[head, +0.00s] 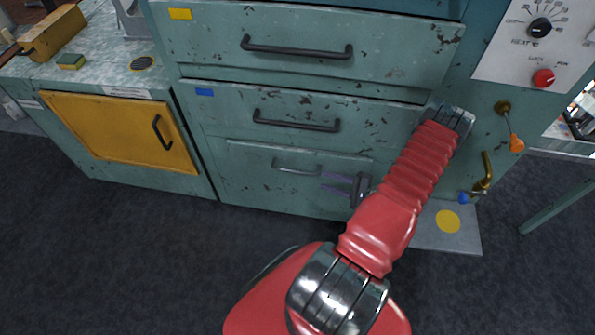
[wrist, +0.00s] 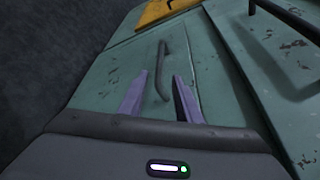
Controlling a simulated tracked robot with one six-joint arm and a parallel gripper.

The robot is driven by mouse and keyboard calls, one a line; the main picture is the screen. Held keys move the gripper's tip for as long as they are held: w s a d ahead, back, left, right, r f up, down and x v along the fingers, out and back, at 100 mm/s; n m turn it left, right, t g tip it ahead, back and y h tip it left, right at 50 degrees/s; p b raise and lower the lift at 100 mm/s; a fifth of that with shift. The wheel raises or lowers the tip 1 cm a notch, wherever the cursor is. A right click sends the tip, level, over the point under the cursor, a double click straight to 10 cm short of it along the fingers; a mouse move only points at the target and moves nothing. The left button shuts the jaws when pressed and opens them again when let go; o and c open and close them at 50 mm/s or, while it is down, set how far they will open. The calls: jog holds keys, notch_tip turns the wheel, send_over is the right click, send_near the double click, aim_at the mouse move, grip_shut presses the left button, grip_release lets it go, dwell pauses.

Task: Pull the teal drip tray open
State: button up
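The teal drip tray (head: 250,182) is the lowest front in the chipped teal cabinet, below two drawers, and it looks shut. Its grey bar handle (head: 290,166) runs level across it. My gripper (head: 323,181) is open at the right end of this handle, its two purple-grey fingers pointing left. In the wrist view, the handle (wrist: 163,60) lies between the lines of the two fingers (wrist: 160,76) and reaches beyond their tips. I cannot tell whether a finger touches it. The tray front also shows in the wrist view (wrist: 110,85).
Two drawers with black handles (head: 297,48) (head: 297,122) sit above. A yellow door (head: 120,132) is at left. A brass tap (head: 486,170) and a grey plate with a yellow disc (head: 447,221) are at right. The dark floor (head: 150,260) in front is clear.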

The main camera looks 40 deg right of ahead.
aim_at(297, 171)
jog(key=shift+w+a, duration=0.1)
jog(key=x, duration=1.3)
jog(key=shift+w+a+f, duration=0.1)
jog(key=shift+w+a, duration=0.05)
jog(key=shift+w, duration=0.1)
jog(key=shift+c, duration=0.2)
grip_shut()
